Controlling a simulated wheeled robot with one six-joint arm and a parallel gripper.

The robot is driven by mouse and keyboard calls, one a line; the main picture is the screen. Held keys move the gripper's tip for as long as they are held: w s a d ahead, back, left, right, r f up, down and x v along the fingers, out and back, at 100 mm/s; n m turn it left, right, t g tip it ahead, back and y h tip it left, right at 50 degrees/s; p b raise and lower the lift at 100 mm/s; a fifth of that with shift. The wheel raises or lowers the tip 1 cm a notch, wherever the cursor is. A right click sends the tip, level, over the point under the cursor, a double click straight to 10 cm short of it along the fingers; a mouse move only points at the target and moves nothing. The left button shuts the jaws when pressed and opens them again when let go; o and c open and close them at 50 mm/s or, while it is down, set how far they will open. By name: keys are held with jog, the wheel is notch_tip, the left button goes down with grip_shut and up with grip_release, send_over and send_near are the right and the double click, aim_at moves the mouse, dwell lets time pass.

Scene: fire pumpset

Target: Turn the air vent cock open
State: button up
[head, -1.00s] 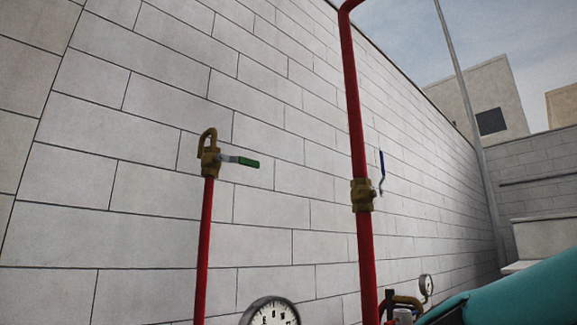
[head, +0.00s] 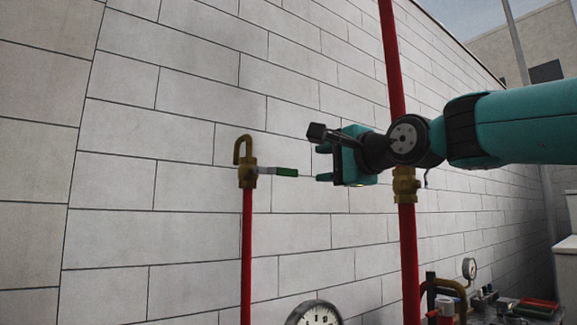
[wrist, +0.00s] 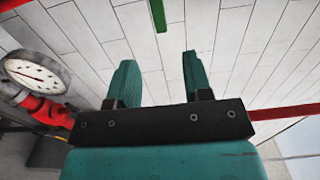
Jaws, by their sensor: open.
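The air vent cock (head: 248,172) is a brass valve with a curved spout on top of a thin red pipe, left of centre in the head view. Its lever (head: 285,172) has a green grip and points right, roughly level. My gripper (head: 322,163) is open and empty, to the right of the green lever with a small gap in the picture. In the wrist view the green grip (wrist: 158,14) shows at the top edge, beyond and between the two teal fingers (wrist: 160,75). The cock's body is not clear in the wrist view.
A thicker red pipe (head: 408,250) with a brass valve (head: 405,185) stands behind my arm. A pressure gauge (head: 314,315) is at the bottom, and it or a similar gauge shows in the wrist view (wrist: 36,74). A block wall (head: 180,235) stands behind.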

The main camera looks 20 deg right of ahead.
aim_at(289, 172)
jog(key=p+x, duration=0.5)
jog(key=x, duration=0.6)
jog(key=shift+w+a, duration=0.15)
jog(key=shift+w, duration=0.2)
jog(key=shift+w+a+f, duration=0.1)
jog(key=shift+w+a, duration=0.05)
jog(key=shift+w, duration=0.25)
grip_shut()
